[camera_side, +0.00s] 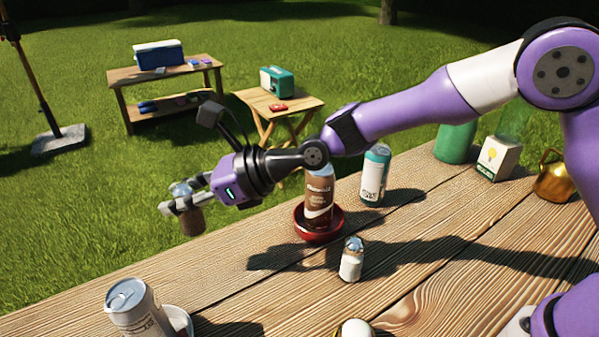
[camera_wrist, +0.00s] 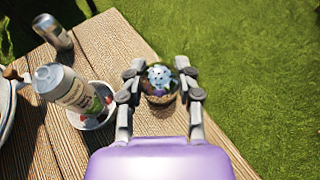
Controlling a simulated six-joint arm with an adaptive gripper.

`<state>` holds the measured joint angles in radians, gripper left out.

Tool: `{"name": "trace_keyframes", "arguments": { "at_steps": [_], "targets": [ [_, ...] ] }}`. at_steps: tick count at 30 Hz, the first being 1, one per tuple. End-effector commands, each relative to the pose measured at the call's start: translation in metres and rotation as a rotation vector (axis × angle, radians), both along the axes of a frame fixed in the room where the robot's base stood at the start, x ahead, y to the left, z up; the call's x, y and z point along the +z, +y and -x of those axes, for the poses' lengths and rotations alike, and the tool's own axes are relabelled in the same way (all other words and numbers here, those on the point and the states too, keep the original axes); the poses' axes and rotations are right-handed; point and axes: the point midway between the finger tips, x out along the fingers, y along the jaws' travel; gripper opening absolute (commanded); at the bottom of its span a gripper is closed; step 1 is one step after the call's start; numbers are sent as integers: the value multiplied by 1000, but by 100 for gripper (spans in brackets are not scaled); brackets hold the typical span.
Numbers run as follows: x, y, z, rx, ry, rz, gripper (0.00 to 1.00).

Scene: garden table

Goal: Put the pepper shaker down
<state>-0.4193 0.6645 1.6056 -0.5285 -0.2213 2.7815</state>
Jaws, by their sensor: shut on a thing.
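My gripper (camera_side: 178,203) is shut on the pepper shaker (camera_side: 190,220), a small jar with a dark brown body and a shiny metal-looking top. In the side view the shaker hangs roughly upright against the grass, beyond the table's far edge. In the wrist view the shaker (camera_wrist: 160,82) sits between both fingers (camera_wrist: 160,88), across the line of the table edge, with its pale bluish top facing the camera. I cannot tell its exact height above the tabletop. A similar shaker with white contents (camera_side: 350,265) stands on the table.
A silver can (camera_side: 138,310) stands front left by a white saucer (camera_side: 182,322). A white box (camera_side: 497,160) and brass pot (camera_side: 553,180) are at right. Bare planks (camera_side: 250,290) lie between.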

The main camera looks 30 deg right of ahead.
Motion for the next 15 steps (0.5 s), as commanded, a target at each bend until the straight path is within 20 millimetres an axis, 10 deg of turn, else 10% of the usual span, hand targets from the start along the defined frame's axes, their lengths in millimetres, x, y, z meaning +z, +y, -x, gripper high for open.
{"name": "trace_keyframes", "arguments": {
  "at_steps": [15],
  "targets": [
    [-85, 1, 1, 2, 5, 2, 0]
  ]
}}
